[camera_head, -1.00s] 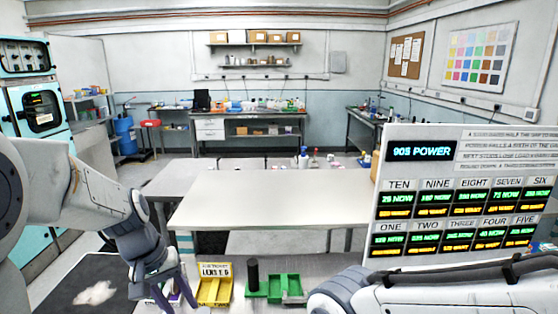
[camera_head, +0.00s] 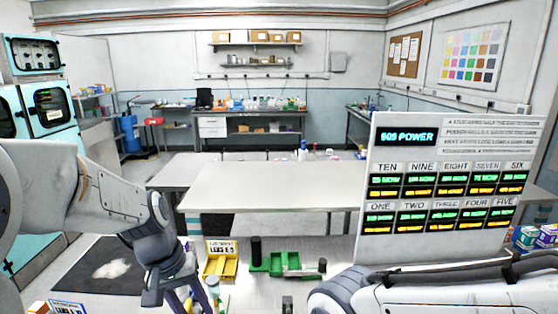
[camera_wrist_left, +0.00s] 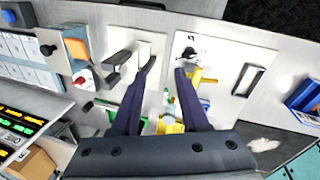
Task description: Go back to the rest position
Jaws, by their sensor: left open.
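My left gripper (camera_head: 190,303) hangs at the lower left of the head view, pointing down, with its tips near the bottom edge. In the left wrist view its two dark fingers (camera_wrist_left: 165,72) stand apart with nothing held between them; a white surface with small parts shows beyond. My right arm (camera_head: 430,292) lies across the lower right of the head view, and its gripper is out of the picture.
A yellow tray (camera_head: 221,266) and a green tray (camera_head: 284,264) with a black cylinder (camera_head: 256,250) stand right of my left gripper. A display board (camera_head: 447,190) stands behind my right arm. A bare white table (camera_head: 275,199) lies beyond.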

